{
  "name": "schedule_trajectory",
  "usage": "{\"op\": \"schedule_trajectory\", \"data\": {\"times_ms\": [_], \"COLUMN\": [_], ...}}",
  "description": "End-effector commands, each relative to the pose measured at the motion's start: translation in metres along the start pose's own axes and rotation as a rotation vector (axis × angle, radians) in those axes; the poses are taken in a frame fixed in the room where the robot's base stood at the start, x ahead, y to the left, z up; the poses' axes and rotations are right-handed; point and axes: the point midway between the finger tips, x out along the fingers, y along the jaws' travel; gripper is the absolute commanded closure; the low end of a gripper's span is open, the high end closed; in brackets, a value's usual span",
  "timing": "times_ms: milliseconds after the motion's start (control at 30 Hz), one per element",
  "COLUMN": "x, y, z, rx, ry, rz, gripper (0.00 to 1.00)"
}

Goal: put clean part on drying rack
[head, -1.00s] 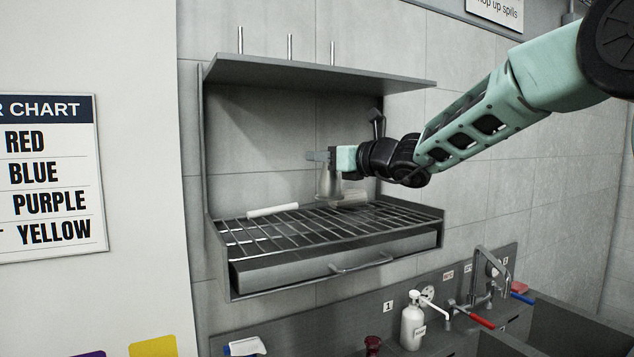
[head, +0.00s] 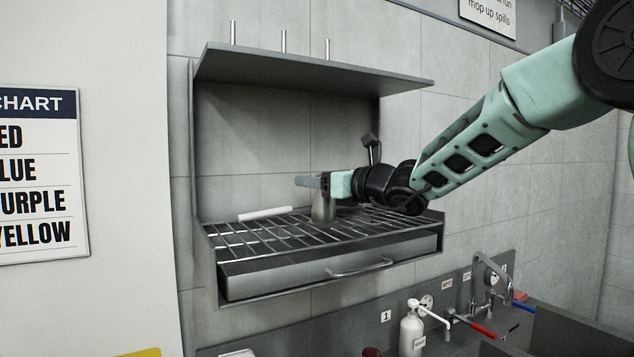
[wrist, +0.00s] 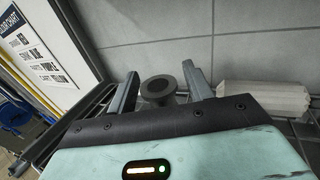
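The part, a grey metal cylinder (head: 322,209) with a round flanged end, stands upright on the bars of the drying rack (head: 262,244), seemingly resting on them. My gripper (head: 311,182) is level with its top, over the middle of the rack. In the wrist view my gripper (wrist: 161,82) has its two fingers apart, with the part's dark open ring end (wrist: 158,88) between them. A gap shows on the right side of the ring; on the left the finger is very close to it. The gripper hides some of the part in the head view.
A white bar (head: 265,214) lies at the rack's back left. A pale ribbed block (wrist: 262,98) lies right of my gripper. A shelf (head: 310,70) overhangs the rack, and a wall stands behind. A sink area with a white bottle (head: 411,330) is below right.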

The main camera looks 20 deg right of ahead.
Motion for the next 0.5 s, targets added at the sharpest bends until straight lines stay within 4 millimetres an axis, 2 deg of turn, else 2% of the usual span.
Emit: {"op": "schedule_trajectory", "data": {"times_ms": [333, 500], "x": [0.0, -0.026], "y": [0.0, -0.001], "z": [0.004, -0.001], "rx": [0.0, -0.005], "ry": [0.0, -0.001], "rz": [0.0, -0.004], "gripper": [0.5, 0.5]}}
